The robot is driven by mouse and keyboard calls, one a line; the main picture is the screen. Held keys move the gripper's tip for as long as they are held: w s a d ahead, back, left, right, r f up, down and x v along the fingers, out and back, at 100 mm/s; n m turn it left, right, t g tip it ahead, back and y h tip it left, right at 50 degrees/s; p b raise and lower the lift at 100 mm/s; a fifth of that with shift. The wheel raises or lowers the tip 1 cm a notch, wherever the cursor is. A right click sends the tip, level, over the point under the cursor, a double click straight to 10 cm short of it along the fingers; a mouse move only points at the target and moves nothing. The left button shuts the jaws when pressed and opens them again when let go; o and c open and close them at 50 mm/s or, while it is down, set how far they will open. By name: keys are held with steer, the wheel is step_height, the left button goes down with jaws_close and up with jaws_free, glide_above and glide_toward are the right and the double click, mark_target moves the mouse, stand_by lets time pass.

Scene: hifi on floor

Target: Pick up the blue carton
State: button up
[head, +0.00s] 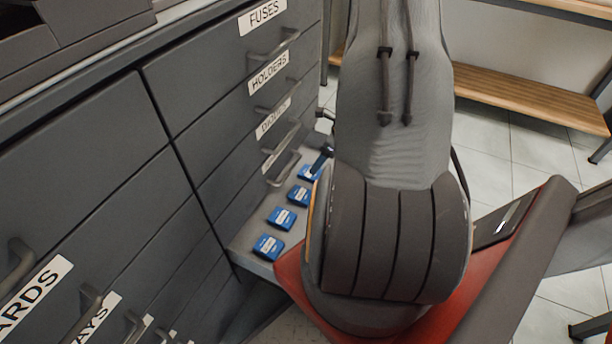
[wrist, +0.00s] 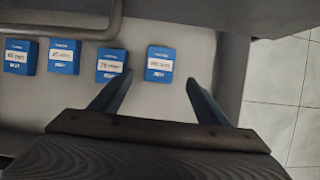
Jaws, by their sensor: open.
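Several blue cartons with white labels lie in a row in an open drawer. In the head view they run from the near carton (head: 268,248) past others (head: 282,219) (head: 299,195) to the far one (head: 307,173), partly hidden by my arm. In the wrist view the rightmost carton (wrist: 160,62) lies just ahead of the gap between my fingers. The carton to its left (wrist: 111,63) is close to my left fingertip. Two more (wrist: 64,56) (wrist: 20,57) lie further left. My gripper (wrist: 155,86) is open and empty; in the head view my arm mostly hides it.
The open drawer (head: 245,235) belongs to a grey cabinet (head: 90,150) with labelled drawers and handles. The drawer's side wall (wrist: 232,75) stands close to the right of my right finger. Tiled floor (head: 485,130) and a wooden shelf (head: 530,98) lie to the right.

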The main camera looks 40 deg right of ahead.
steer(key=b+x, duration=0.1)
steer(key=x, duration=0.7)
steer(key=shift+c, duration=0.5)
steer(key=c, duration=1)
